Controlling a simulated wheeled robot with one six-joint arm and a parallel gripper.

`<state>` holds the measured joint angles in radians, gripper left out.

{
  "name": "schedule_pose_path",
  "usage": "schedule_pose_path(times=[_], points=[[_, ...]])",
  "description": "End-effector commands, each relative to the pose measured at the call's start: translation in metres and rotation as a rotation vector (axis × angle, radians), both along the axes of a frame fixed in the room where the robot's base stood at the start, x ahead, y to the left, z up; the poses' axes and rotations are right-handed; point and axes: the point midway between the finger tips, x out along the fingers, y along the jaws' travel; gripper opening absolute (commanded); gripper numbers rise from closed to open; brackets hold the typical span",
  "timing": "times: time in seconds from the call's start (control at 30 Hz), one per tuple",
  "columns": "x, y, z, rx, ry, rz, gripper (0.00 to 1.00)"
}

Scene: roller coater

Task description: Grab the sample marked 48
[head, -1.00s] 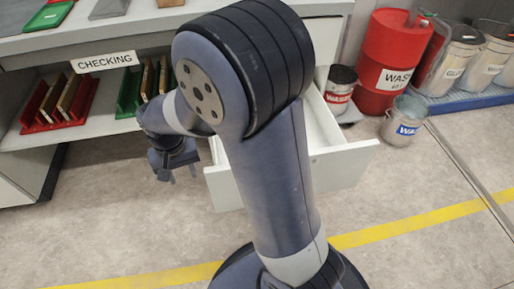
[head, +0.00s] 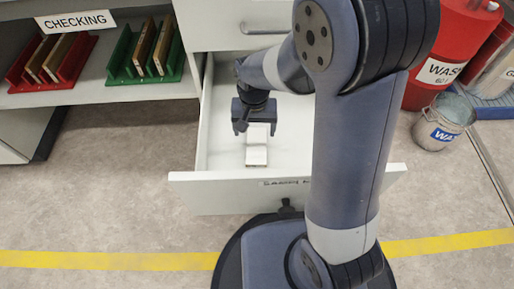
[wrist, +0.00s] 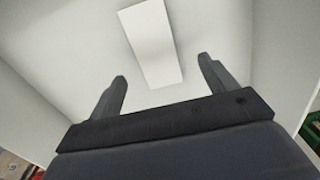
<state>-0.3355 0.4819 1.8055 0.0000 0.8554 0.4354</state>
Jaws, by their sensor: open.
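No marking 48 is readable in any view. A white flat rectangular piece (head: 257,155) lies inside the open white drawer (head: 205,185). In the wrist view the white piece (wrist: 151,38) shows as a plain slab with no number visible, on the drawer's pale floor. My gripper (head: 256,127) is over the drawer, pointing down, just behind the near end of the piece. In the wrist view my gripper (wrist: 162,69) is open and empty, and the slab lies beyond and between its fingertips, seemingly apart from them. The gripper partly hides the piece in the head view.
A red rack (head: 75,68) and a green rack (head: 122,70) with wooden panels stand on the shelf under the CHECKING sign (head: 78,21). A metal waste bucket (head: 440,125) and a red waste drum (head: 445,50) stand at right. Drawer walls surround my gripper.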

Motion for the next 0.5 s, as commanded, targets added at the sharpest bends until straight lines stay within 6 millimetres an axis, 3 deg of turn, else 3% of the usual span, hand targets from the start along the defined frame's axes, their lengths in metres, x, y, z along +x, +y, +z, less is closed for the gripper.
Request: schedule_pose_path(times=[0.03,0.27,0.5], points=[[0.000,0.000,-0.009,0.000,0.001,0.000,0.80],[-0.002,-0.002,-0.023,0.000,0.000,0.000,0.80],[-0.007,-0.006,-0.056,-0.001,0.001,0.000,0.80]])
